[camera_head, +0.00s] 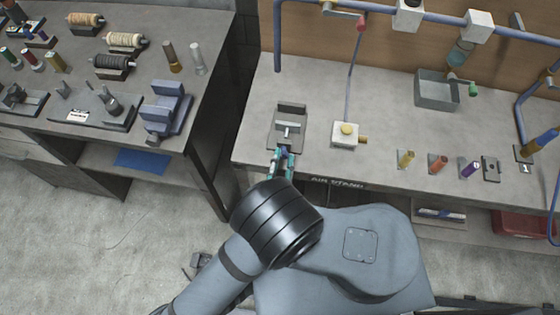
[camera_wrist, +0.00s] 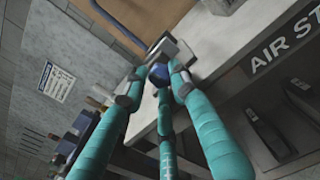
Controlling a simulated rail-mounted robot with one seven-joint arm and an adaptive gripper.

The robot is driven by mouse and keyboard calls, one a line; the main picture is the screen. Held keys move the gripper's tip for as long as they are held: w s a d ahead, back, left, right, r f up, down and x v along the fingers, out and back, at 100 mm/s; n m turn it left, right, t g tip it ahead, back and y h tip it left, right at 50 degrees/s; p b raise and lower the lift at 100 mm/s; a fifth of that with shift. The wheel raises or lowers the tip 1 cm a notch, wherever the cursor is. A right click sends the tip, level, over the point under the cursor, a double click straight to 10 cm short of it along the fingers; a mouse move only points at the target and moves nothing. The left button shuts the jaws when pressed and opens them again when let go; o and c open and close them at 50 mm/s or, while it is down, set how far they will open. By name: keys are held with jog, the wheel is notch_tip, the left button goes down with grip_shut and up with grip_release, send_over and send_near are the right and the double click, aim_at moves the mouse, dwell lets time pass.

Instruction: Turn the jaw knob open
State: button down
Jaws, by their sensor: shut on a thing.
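A small grey jaw fixture (camera_head: 289,128) stands near the front left corner of the right-hand bench, with a block at its back and a light bar across its middle. It also shows in the wrist view (camera_wrist: 176,47), partly cut off by my fingers. The jaw knob (camera_wrist: 158,75) is dark blue and round, on the fixture's front side at the bench edge. My gripper (camera_head: 283,160) has teal fingers, and their tips are around the knob in the wrist view (camera_wrist: 157,80). The gripper is shut on the knob. The fingers hide part of it, and its turn angle is not clear.
A white box with a yellow button (camera_head: 346,134) stands right of the fixture, with a hose rising from it. Several coloured pegs stand farther right. A grey bin (camera_head: 437,91) is at the back. The left bench (camera_head: 205,95) is across a gap.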

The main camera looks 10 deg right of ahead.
jog(key=shift+r+n, duration=0.35)
jog(key=shift+n, duration=0.15)
jog(key=c, duration=1.4)
grip_release()
jog(key=shift+d+f, duration=0.1)
jog(key=shift+c, duration=0.2)
jog(key=shift+f, duration=0.15)
jog(key=shift+s+a, duration=0.3)
jog(key=shift+s, duration=0.15)
jog(key=v, duration=0.7)
jog(key=shift+d, duration=0.1)
jog(key=shift+c, duration=0.2)
